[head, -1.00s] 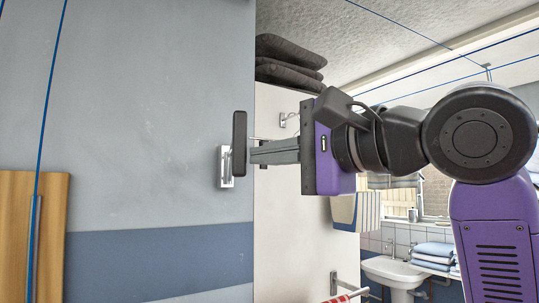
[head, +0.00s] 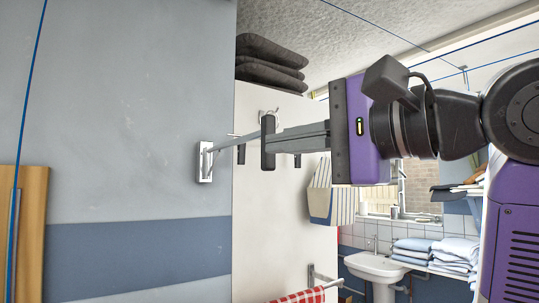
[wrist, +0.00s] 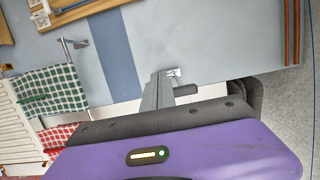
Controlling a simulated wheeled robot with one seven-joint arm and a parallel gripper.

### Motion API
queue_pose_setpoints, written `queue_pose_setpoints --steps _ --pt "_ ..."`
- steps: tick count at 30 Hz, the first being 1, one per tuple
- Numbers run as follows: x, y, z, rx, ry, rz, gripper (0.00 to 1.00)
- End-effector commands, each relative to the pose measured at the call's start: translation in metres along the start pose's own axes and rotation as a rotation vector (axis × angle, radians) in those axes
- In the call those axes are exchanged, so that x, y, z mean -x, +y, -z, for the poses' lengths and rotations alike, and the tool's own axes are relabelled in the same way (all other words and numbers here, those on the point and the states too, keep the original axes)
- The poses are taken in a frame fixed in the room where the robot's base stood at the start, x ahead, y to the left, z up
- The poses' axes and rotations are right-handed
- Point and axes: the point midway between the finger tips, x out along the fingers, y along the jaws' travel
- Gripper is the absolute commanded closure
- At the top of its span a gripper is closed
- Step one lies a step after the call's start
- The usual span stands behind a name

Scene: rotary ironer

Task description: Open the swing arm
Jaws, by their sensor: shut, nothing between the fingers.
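The swing arm is a thin grey rod (head: 228,145) running right from a pale wall bracket (head: 205,162) on the grey-blue wall in the head view. A dark upright bar (head: 268,143) stands at the fingertips; I cannot tell exactly how it joins the rod. Small dark pegs show near the rod, one left and one right of the bar. My gripper (head: 276,143) is shut and empty, its fingers pointing left at the bar, touching or very close. In the wrist view the fingers (wrist: 157,88) point toward the bracket (wrist: 174,73), with a dark cylinder (wrist: 186,90) beside them.
A white panel (head: 270,215) stands behind, with dark folded cushions (head: 270,60) on top. A red-checked cloth (head: 300,297) hangs on a rail below. A sink (head: 373,268) and towels (head: 445,252) are at the lower right. A wooden board (head: 30,230) is at the left.

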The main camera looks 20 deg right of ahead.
Motion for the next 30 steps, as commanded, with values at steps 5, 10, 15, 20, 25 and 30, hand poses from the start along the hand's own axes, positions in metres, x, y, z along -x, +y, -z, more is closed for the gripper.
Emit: queue_pose_setpoints --steps 5,10,15,20,25,30 --pt "0.018 0.0 -0.007 0.001 -0.001 0.001 1.0" --pt "0.023 0.0 -0.008 0.0 0.0 -0.001 1.0" --pt "0.023 0.0 -0.008 0.016 0.0 -0.001 1.0" --pt "0.023 -0.017 -0.012 0.143 -0.012 0.071 1.0" --pt "0.033 -0.06 -0.016 0.361 0.021 0.26 1.0" --pt "0.039 -0.07 0.002 0.521 0.108 0.418 1.0"
